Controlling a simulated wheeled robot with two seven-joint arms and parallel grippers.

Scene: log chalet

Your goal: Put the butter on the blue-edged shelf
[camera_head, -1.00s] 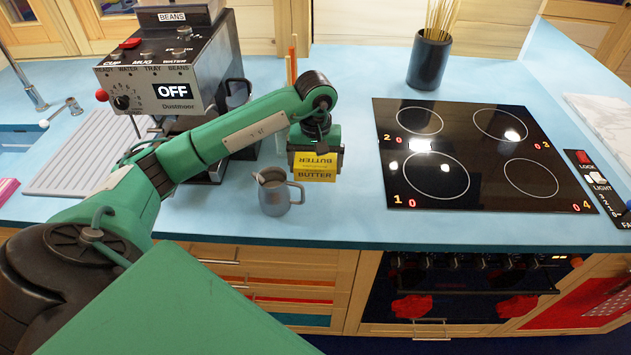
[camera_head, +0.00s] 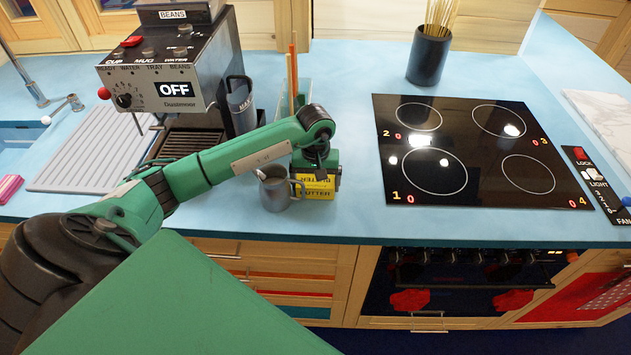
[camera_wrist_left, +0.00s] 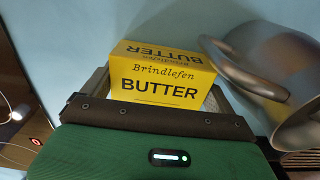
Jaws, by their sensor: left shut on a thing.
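The butter is a yellow box with black lettering (camera_head: 317,191), beneath my left gripper on the blue counter's front part. My left gripper (camera_head: 316,173) is shut on it. In the left wrist view the butter (camera_wrist_left: 162,78) fills the space between the fingers. I cannot tell whether the box touches the counter. A grey metal jug (camera_head: 276,190) stands just left of the butter and gripper. It shows close beside the box in the left wrist view (camera_wrist_left: 275,75). The blue-edged shelf cannot be made out. My right gripper is not in view.
A black hob (camera_head: 480,150) lies to the right of the butter. A coffee machine (camera_head: 165,70) and a ribbed drainer (camera_head: 95,150) are to the left. A dark pot of sticks (camera_head: 428,58) stands at the back. Drawers (camera_head: 280,270) and an oven (camera_head: 450,285) are below the counter.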

